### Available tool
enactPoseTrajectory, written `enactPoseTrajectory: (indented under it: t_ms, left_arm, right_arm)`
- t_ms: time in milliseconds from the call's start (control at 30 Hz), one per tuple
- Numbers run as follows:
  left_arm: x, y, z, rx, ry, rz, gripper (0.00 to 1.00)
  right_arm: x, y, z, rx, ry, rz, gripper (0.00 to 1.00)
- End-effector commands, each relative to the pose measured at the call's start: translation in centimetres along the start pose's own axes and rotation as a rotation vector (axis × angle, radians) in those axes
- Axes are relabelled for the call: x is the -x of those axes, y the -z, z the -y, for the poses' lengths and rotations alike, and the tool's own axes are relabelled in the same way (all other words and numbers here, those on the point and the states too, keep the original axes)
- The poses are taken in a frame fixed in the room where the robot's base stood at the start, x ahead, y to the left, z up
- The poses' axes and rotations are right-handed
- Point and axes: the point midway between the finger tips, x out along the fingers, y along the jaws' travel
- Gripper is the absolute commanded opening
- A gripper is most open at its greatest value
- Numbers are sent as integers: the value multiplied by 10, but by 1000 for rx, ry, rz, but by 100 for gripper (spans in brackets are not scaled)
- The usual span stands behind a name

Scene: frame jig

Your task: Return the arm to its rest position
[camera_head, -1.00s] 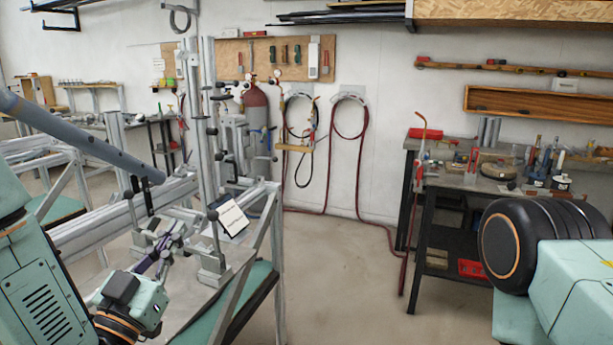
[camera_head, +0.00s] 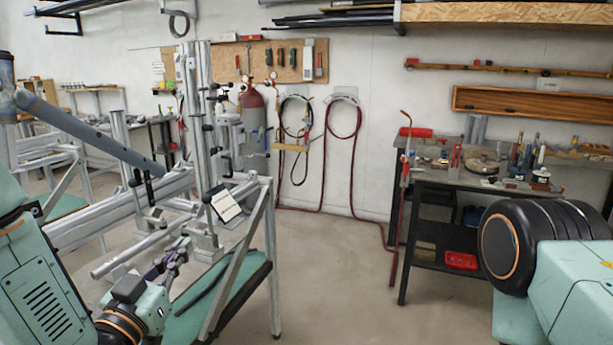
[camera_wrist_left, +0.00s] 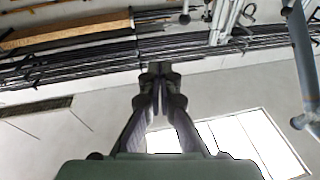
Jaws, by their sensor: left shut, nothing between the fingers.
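My left gripper (camera_head: 180,248) is in the lower left of the head view, in front of the metal frame jig (camera_head: 262,215). Its fingers are shut with nothing between them. The left wrist view looks up along the closed fingers (camera_wrist_left: 157,75) toward ceiling and wall racks, with no object at the tips. In the head view the gripper overlaps the jig table, and I cannot tell how far apart they are. My right gripper is out of view; only teal and black parts of my own body show at the lower right.
Upright posts (camera_head: 188,95) and a grey tube (camera_head: 135,252) of the jig stand close around the left gripper. A dark workbench (camera_head: 425,187) with tools and a red gas cylinder (camera_head: 253,112) stand further back. The floor (camera_head: 335,270) between jig and bench is clear.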

Motion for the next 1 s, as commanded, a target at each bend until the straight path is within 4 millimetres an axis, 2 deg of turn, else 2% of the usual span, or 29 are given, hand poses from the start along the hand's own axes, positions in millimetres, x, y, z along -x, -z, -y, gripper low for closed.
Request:
enactPoseTrajectory:
  t_ms: [167, 267, 367, 400, 467, 500, 567, 700, 800, 900, 1000]
  left_arm:
    - [12, -48, -1, 40, 21, 213, 0]
    - [32, -90, -5, 73, 39, 388, 0]
    - [67, -139, -11, 113, 65, 597, 0]
    - [86, -159, -15, 130, 76, 687, 0]
    - [115, -186, -20, 153, 95, 817, 0]
    - [136, -203, -24, 168, 108, 902, 0]
    - [169, -225, -30, 189, 128, 1026, 0]
    - [252, -264, -46, 228, 176, 1307, 0]
    - [313, -282, -58, 242, 205, 1491, 0]
    - [363, -291, -67, 242, 223, 1633, 0]
    - [398, -299, -76, 229, 214, 1712, 0]
  right_arm:
    - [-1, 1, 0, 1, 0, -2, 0]
    - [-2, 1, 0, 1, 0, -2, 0]
    - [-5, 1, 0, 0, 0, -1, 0]
    - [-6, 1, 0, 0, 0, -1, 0]
    - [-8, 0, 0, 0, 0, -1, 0]
    - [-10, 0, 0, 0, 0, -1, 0]
    - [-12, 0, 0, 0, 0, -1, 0]
    - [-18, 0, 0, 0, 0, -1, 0]
    - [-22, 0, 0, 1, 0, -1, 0]
    - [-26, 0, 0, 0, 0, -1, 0]
    - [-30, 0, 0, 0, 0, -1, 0]
